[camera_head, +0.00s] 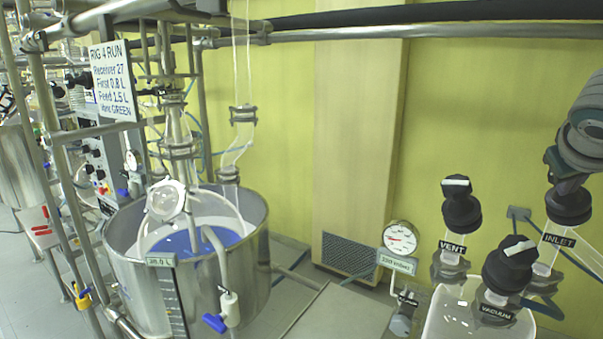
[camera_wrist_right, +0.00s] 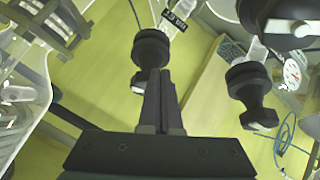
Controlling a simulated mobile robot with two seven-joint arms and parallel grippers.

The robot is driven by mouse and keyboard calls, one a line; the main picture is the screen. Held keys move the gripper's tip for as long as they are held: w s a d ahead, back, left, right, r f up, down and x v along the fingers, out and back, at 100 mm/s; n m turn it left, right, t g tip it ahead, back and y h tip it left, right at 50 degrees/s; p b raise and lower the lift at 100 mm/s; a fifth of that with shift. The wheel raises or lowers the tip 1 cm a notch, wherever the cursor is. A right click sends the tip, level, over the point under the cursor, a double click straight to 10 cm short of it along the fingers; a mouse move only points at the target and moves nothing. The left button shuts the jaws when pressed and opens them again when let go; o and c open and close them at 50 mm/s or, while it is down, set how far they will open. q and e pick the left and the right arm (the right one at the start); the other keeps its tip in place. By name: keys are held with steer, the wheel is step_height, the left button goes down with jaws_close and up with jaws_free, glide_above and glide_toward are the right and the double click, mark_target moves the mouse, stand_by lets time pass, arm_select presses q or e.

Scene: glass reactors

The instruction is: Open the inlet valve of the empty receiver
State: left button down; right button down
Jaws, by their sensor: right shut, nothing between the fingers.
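The black INLET knob (camera_head: 568,206), its label below it, is at the far right of the head view. My right gripper (camera_head: 571,181) comes in from the upper right, shut and empty, with its fingers at the top of this knob. The knob's pointer is hidden there. In the right wrist view the closed fingers (camera_wrist_right: 160,75) overlap a black knob (camera_wrist_right: 150,48); contact is unclear. The VENT knob (camera_head: 461,208) and VACUUM knob (camera_head: 508,268) have white bars on top. The clear receiver (camera_head: 438,320) below is partly cut off. My left gripper is not in view.
A round gauge (camera_head: 399,238) stands left of the valves. A steel tub (camera_head: 140,285) with blue liquid and glassware stands at the left, under a RIG 4 RUN sign (camera_head: 112,80). Pipes cross above. Other black knobs (camera_wrist_right: 250,88) crowd the fingers' right side.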

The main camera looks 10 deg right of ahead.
stand_by(0.3)
steer(key=shift+w+d+r, duration=0.1)
steer(key=shift+w+d, duration=0.05)
steer(key=shift+w, duration=0.05)
stand_by(0.4)
steer(key=shift+r, duration=0.1)
steer(key=shift+s+d+r+p, duration=0.3)
steer(key=shift+d+p, duration=0.2)
steer(key=shift+p, duration=0.25)
steer(key=shift+s+d+r+p, duration=0.25)
steer(key=shift+d+p, duration=0.25)
steer(key=shift+p, duration=0.25)
steer(key=shift+d+r, duration=0.1)
steer(key=shift+d, duration=0.15)
